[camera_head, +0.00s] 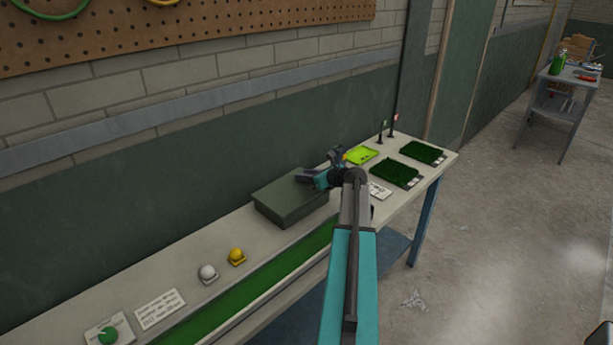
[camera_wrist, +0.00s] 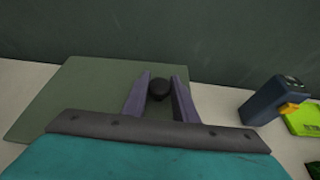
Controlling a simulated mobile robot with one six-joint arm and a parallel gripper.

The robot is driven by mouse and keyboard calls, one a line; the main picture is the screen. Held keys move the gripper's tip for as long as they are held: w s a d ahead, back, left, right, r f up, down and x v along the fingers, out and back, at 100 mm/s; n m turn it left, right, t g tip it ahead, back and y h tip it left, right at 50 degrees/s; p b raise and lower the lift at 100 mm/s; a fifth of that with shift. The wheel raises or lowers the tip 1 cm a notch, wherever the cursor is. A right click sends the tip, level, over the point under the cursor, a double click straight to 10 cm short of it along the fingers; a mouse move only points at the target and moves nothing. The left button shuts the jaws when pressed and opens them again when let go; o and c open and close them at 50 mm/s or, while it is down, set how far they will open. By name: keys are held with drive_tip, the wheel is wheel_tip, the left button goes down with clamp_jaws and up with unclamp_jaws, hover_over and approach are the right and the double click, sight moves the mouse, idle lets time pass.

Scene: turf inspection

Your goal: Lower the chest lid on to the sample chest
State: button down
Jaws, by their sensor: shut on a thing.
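The sample chest (camera_head: 283,213) is a grey-green box on the long bench. The chest lid (camera_head: 285,193), a flat panel of the same colour, lies level across its top; I see no clear gap between them at this size. In the wrist view the lid (camera_wrist: 75,95) fills the left and middle, and its round black knob (camera_wrist: 159,90) stands between my two purple-grey fingers. My gripper (camera_head: 304,176) is shut on this knob, reaching in over the lid's right part from the right. The chest body is hidden beneath the lid in the wrist view.
A dark blue handheld device (camera_wrist: 266,101) with a yellow trigger stands right of the lid, near a lime tray (camera_head: 362,154). Two dark turf trays (camera_head: 395,172) (camera_head: 423,152) lie farther right. White and yellow domes (camera_head: 208,273) (camera_head: 236,256) sit left of the chest. The wall is close behind.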

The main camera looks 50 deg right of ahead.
drive_tip(key=shift+f, duration=0.3)
idle(0.6)
drive_tip(key=c, duration=1.3)
unclamp_jaws()
drive_tip(key=shift+c, duration=0.2)
drive_tip(key=shift+s, duration=0.1)
drive_tip(key=b+v, duration=0.3)
drive_tip(key=v, duration=1)
drive_tip(key=shift+s, duration=0.35)
drive_tip(key=shift+r, duration=0.1)
